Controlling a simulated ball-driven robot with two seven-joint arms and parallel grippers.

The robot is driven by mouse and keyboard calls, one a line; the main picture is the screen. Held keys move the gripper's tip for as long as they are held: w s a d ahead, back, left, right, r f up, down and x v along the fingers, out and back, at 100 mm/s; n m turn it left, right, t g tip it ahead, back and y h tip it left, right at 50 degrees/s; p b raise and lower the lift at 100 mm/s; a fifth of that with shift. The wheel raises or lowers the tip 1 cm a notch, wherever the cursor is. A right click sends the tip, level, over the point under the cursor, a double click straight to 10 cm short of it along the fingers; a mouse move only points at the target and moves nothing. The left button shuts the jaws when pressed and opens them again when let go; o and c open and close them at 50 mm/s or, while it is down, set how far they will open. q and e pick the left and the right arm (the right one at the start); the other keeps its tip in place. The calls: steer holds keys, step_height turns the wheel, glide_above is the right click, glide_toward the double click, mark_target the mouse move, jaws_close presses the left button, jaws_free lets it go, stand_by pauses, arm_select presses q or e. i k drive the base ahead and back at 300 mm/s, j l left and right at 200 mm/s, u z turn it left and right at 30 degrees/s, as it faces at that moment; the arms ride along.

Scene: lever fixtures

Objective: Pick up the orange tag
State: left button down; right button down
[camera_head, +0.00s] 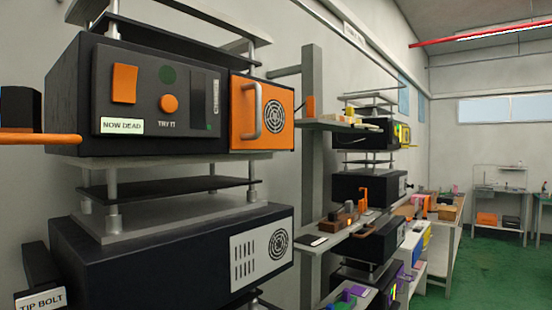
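No loose thing is plainly an orange tag. An orange rectangular plate (124,83) shows on the front of the upper black box (70,90), and I cannot tell whether it is a tag or a switch. Above the shelf at the middle is a small upright orange piece (310,105), too small to identify. An orange bar (40,139) sticks out to the left of the black box. Neither of my grippers is in view.
The upper box carries a round orange knob (169,103), a "NOW DEAD" label (122,126) and an orange panel with a grey handle (252,108). A lower black box (150,262) stands beneath. Cluttered shelves (345,123) recede right. Green floor (480,265) is clear at far right.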

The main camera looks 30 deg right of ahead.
mark_target(361, 204)
steer(key=z, duration=1.55)
